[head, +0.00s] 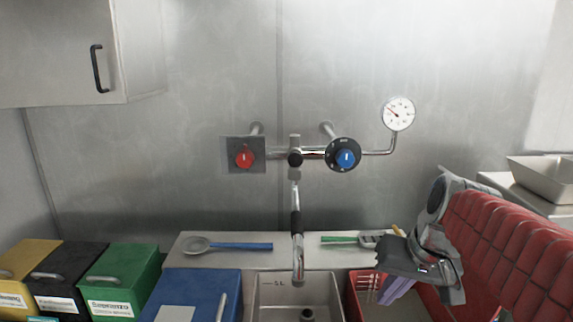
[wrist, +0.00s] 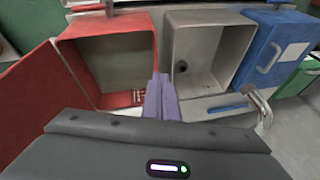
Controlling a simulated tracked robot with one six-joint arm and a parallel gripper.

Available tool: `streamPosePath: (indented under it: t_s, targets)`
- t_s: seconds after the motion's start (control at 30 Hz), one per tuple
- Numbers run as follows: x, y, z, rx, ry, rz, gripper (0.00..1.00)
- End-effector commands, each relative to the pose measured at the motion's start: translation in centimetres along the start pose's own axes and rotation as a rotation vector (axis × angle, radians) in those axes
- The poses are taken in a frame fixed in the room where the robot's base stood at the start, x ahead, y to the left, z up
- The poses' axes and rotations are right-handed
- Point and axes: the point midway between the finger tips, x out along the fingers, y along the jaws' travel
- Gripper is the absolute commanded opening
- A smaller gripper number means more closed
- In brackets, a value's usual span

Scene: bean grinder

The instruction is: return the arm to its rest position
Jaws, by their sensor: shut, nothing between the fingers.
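My gripper (head: 393,292) shows in the head view at the lower right, pointing down over the red crate (head: 354,290). Its purple fingers are together, with nothing seen between them. In the wrist view the shut fingers (wrist: 161,96) reach up from the dark gripper body, in front of the wall between the red crate (wrist: 105,28) and the grey sink basin (wrist: 205,52). My arm is bent beside the red padded surface at the right. I cannot tell how far the fingertips are above the crate's rim.
A tap (head: 297,245) hangs over the sink (head: 297,284). A blue box (head: 196,288) and green box (head: 122,270) stand left. A blue-handled ladle (head: 240,246) and a green-handled tool (head: 338,239) lie on the back ledge. Red and blue valves (head: 343,155) jut from the wall.

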Motion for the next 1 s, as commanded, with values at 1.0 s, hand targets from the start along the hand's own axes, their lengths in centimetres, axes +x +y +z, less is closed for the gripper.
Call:
streamPosePath:
  t_s: [1.0]
  targets:
    - [0.7, -0.6, 14.5, -0.217, 0.159, 0.137, 0.00]
